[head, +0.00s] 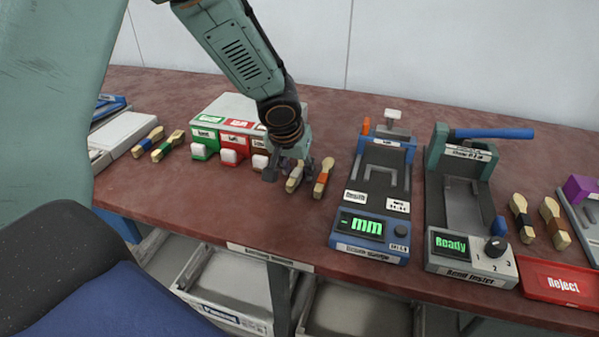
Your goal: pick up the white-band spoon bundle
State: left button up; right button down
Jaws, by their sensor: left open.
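The white-band spoon bundle (294,178) lies on the red-brown table near its front edge, left of a similar bundle with an orange band (323,178). My left gripper (287,169) comes down from above and is open at the white-band bundle. The fingers appear to be on either side of it, and they hide its far end. I cannot tell whether they touch it. My right gripper is not in view.
Boxes with green and red labels (237,127) stand just left of the gripper. A blue gauge (369,238) reading "mm" and a bend tester (465,262) stand to the right. More bundles lie at both sides. A red Reject tray (545,273) is at the far right.

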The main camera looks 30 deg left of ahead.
pick_arm(q)
jog(key=shift+r, duration=0.1)
jog(key=shift+c, duration=0.3)
jog(key=shift+s, duration=0.1)
jog(key=shift+c, duration=0.8)
grip_shut()
